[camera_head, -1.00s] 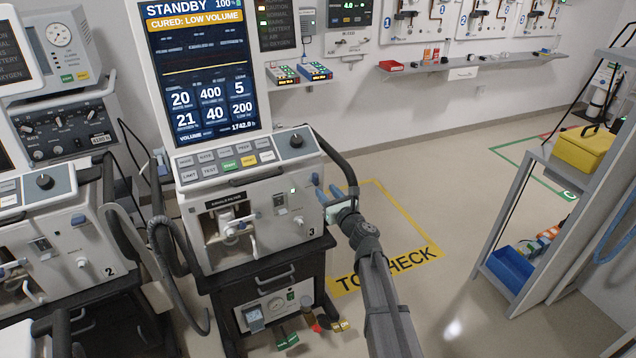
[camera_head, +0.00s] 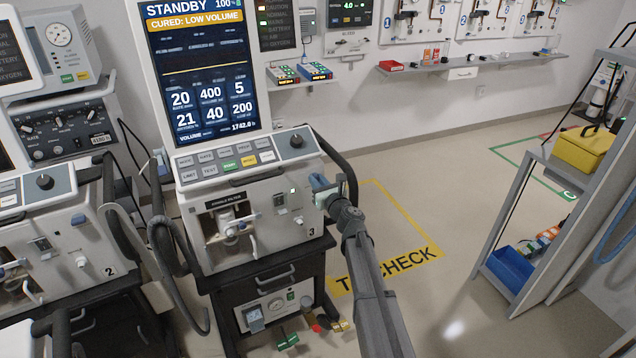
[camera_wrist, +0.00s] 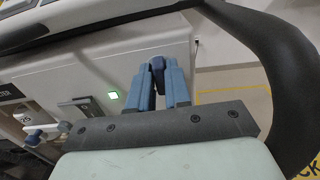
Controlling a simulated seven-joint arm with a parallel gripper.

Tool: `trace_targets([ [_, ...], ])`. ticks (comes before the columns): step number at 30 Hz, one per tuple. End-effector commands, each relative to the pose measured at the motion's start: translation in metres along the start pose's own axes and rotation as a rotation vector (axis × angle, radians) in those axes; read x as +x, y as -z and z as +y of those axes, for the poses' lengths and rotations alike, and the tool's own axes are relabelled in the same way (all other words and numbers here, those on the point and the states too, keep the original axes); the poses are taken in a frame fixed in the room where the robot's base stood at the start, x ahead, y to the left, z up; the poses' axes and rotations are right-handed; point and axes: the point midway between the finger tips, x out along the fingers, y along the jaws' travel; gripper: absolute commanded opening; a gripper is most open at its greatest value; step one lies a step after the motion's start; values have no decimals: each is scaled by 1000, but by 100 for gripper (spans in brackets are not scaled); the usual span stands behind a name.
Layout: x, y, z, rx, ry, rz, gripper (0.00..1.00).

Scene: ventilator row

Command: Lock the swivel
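Ventilator 3 (camera_head: 262,217) stands in the middle of the head view, its screen reading STANDBY. My gripper (camera_head: 318,184) is at the right side of its housing, just below the black handle. In the wrist view, the two blue fingers of my gripper (camera_wrist: 159,80) flank a small dark blue lever or knob (camera_wrist: 157,65) on the ventilator's side. The lever fills most of the gap between the fingertips. I cannot tell whether both fingers press on it. The lever's base is partly hidden by the fingers, and I cannot tell which part is the swivel.
The black curved handle (camera_wrist: 285,70) passes close to the right of my gripper. A green light (camera_wrist: 113,95) is lit on the housing. Ventilator 2 (camera_head: 80,245) stands to the left. A shelf rack with a yellow box (camera_head: 583,150) is at right. The yellow-marked floor between is clear.

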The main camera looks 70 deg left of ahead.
Motion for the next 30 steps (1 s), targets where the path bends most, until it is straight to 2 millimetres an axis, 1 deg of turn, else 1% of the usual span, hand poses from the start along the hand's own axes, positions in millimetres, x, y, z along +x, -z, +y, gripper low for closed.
trace_targets([
  [1,0,0,0,0,0,0,13],
  [5,0,0,0,0,0,0,0],
  [14,0,0,0,-4,0,0,0],
  [19,0,0,0,-37,0,0,0],
  [23,0,0,0,-98,0,0,0],
  [30,0,0,1,-289,0,0,0],
])
